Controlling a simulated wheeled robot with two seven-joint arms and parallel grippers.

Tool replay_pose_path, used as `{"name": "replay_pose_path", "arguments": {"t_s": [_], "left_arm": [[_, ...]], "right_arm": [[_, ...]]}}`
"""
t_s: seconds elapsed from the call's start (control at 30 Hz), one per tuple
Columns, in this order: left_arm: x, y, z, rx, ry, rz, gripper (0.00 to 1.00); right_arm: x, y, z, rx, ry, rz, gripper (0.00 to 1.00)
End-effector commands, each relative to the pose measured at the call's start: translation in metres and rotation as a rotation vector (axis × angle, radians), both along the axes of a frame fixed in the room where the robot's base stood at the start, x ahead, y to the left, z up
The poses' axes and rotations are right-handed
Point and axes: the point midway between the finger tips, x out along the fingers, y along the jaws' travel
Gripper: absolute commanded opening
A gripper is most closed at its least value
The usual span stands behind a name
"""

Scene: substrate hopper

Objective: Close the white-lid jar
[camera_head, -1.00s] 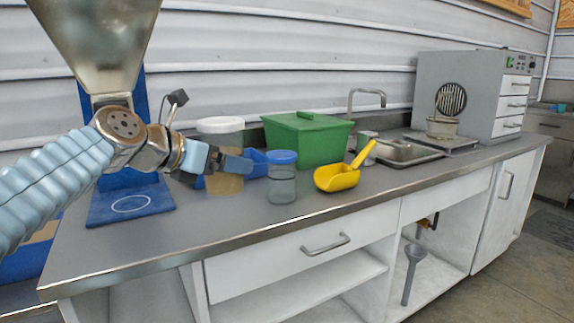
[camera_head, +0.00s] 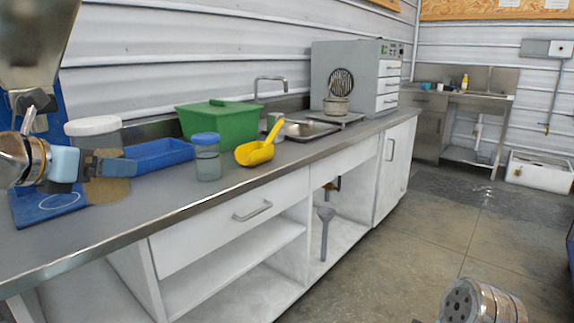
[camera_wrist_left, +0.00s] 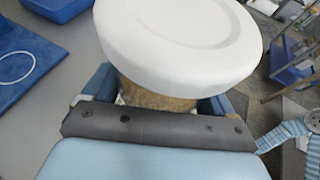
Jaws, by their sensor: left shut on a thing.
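The white-lid jar (camera_head: 112,189) stands on the bench at left, with brown content in its clear body. Its white lid (camera_head: 93,126) sits over its mouth; I cannot tell whether it is fully seated. In the left wrist view the lid (camera_wrist_left: 180,40) fills the top middle and hides most of the jar. My left gripper (camera_head: 110,164) comes in from the left and is shut on the jar's body below the lid, a finger on each side. My right gripper is not in view; only part of my right wrist shows at lower right.
A blue-lid jar (camera_head: 207,160), a yellow scoop (camera_head: 254,154), a blue tray (camera_head: 162,156) and a green box (camera_head: 225,124) stand to the right of the white-lid jar. A blue stand (camera_head: 40,207) is at left. The bench's front strip is clear.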

Motion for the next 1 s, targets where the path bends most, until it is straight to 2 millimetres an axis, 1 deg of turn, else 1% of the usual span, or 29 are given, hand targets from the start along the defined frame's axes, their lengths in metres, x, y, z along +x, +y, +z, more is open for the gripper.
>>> {"name": "replay_pose_path", "arguments": {"t_s": [0.17,0.37,0.57,0.8,0.87,0.9,1.0], "left_arm": [[0.006,-0.007,-0.022,-0.002,0.001,0.019,0.24],[0.015,-0.018,-0.055,-0.001,0.001,0.046,0.24],[0.028,-0.032,-0.100,-0.001,0.003,0.084,0.24],[0.046,-0.054,-0.164,-0.001,0.004,0.136,0.24],[0.050,-0.059,-0.176,-0.003,0.002,0.145,0.24],[0.052,-0.062,-0.186,0.000,0.004,0.154,0.24],[0.054,-0.062,-0.190,-0.001,-0.001,0.163,0.24]], "right_arm": [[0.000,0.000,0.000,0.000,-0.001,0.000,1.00],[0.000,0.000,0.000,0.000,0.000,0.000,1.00],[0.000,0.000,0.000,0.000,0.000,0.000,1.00],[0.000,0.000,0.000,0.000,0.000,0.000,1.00],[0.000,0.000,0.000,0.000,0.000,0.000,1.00],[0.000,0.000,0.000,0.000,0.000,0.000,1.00],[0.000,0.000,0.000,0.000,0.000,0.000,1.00]]}}
